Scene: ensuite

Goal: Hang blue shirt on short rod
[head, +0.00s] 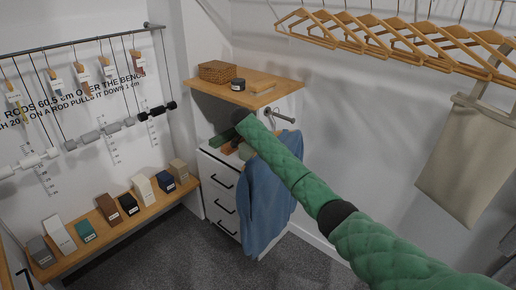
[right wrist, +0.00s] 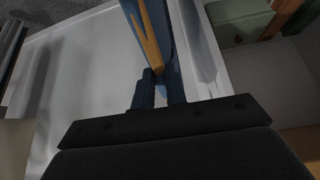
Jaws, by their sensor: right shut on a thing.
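The blue shirt (head: 262,205) hangs in front of the white drawer unit in the head view, below my green right arm. In the right wrist view the shirt (right wrist: 166,28) and a strip of its wooden hanger (right wrist: 150,38) run up from between the fingers. My right gripper (right wrist: 160,88) is shut on the hanger or shirt; the exact grip is hard to see. A short metal rod (head: 284,117) sticks out from the wall under the wooden shelf, just right of my arm. The shirt is apart from it. My left gripper is out of view.
The wooden shelf (head: 246,90) holds a basket (head: 217,71) and a dark jar (head: 238,85). The drawer unit (head: 215,185) stands below. Wooden hangers (head: 400,45) and a beige bag (head: 466,155) hang at right. A bench (head: 110,232) with several boxes lines the left wall.

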